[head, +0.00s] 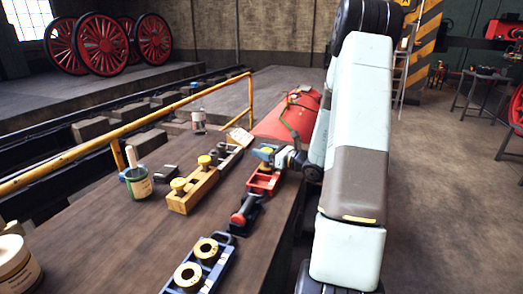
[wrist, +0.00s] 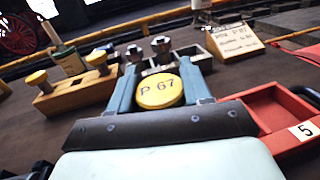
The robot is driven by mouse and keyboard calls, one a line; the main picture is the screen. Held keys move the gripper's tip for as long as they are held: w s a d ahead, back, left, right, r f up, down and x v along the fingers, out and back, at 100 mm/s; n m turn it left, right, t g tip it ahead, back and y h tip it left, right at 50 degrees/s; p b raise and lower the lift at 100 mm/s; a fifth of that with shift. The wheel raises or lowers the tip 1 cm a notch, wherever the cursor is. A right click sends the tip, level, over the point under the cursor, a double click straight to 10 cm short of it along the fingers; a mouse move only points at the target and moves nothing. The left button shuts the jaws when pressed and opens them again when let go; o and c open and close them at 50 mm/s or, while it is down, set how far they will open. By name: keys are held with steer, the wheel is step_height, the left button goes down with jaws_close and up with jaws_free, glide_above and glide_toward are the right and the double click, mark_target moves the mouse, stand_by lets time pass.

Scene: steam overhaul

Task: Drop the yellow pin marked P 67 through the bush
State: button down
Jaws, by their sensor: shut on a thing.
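The yellow pin marked P 67 (wrist: 160,92) is between the two blue-grey jaws of my gripper (wrist: 160,72); its round head with the marking faces the wrist camera. In the head view my gripper (head: 267,153) is shut on the pin, over the red tray on the bench. The pin's shank is hidden. Two yellow ring-shaped bushes, one farther (head: 206,249) and one nearer (head: 188,275), sit in a blue holder (head: 222,266) at the bench's front, apart from my gripper. I cannot tell which bush the task means.
A wooden block (head: 199,190) with yellow-headed pins stands left of my gripper. The red tray (wrist: 300,112) labelled 5 is close by. A card (wrist: 235,42) reads P 67. A red-handled tool (head: 241,216) lies between tray and holder. A green jar (head: 138,184) stands farther left.

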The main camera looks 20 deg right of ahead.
steer(key=shift+c, duration=2.1)
jaws_free()
steer(key=v, duration=1.3)
steer(key=shift+s+d, duration=0.3)
steer(key=shift+f, duration=0.1)
